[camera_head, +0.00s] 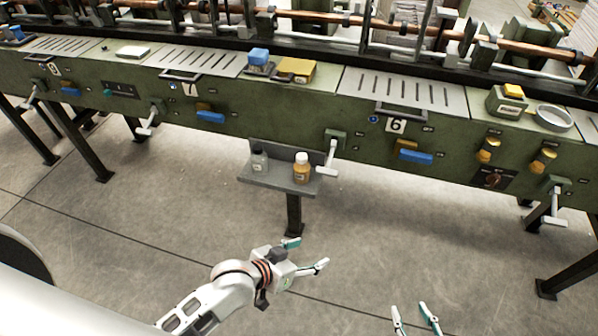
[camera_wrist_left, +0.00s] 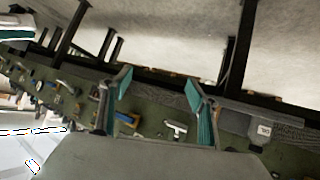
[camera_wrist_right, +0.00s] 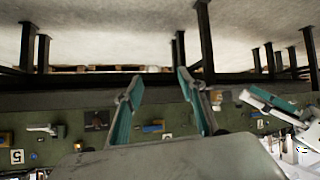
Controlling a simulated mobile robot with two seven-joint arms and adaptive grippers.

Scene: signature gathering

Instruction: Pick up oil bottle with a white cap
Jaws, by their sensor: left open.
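The oil bottle (camera_head: 301,174), amber with a white cap, stands upright on a small grey shelf (camera_head: 280,181) fixed to the front of the green machine in the head view. A grey bottle (camera_head: 260,163) with a dark cap stands to its left, apart from it. My left gripper (camera_head: 306,255) is open and empty, below the shelf in the picture and apart from the bottle. My right gripper (camera_head: 411,309) is open and empty at the lower edge, further right. The left wrist view shows the left fingers (camera_wrist_left: 160,90) apart; the right wrist view shows the right fingers (camera_wrist_right: 159,82) apart.
The long green machine (camera_head: 250,122) spans the back, with blue handles and white levers. A white lever (camera_head: 329,158) hangs close to the right of the shelf. A dark post (camera_head: 293,214) supports the shelf. The concrete floor in front is clear.

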